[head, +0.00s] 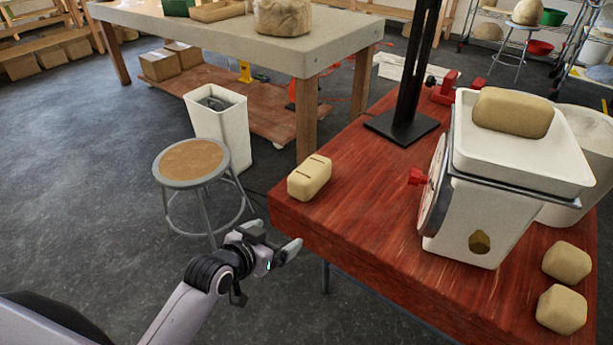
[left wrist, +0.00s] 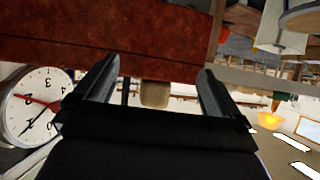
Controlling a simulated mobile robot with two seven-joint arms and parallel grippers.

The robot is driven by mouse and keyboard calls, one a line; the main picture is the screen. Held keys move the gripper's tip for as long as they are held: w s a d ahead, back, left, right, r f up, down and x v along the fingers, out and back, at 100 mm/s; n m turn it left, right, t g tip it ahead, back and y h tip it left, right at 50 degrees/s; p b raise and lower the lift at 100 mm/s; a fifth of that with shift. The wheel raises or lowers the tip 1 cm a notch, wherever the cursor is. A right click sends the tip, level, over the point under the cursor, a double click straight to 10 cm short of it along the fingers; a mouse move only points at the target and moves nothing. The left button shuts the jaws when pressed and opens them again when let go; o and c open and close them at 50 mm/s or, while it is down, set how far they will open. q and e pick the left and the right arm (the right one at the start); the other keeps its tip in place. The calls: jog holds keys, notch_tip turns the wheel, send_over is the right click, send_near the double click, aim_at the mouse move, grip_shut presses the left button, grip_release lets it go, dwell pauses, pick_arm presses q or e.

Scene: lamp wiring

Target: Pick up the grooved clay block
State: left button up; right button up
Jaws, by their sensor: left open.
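The grooved clay block (head: 309,178) is a small tan block with dark slots in its top. It sits at the left corner of the red wooden table (head: 350,235). My left gripper (head: 277,243) is open and empty, off the table's near left edge, in front of and left of the block. In the left wrist view, which is turned over, a tan block (left wrist: 155,95) shows between the two spread fingers (left wrist: 153,88), some way beyond them. It looks like the same block, but its grooves cannot be made out there. My right gripper is out of view.
A white scale (head: 480,215) with a clay block (head: 512,112) on its pan stands right on the table. Two plain clay blocks (head: 566,262) (head: 561,309) lie at the right. A black post (head: 403,127) stands behind. A stool (head: 192,162) stands left.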

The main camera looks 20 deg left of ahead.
pick_arm(q)
jog(key=t+h, duration=0.1)
send_near(313, 163)
jog(key=shift+w+f+m, duration=0.1)
jog(key=shift+f+m, duration=0.2)
jog(key=shift+f, duration=0.05)
jog(key=shift+x, duration=3.4)
jog(key=c, duration=1.7)
jog(key=shift+r, duration=0.25)
grip_shut()
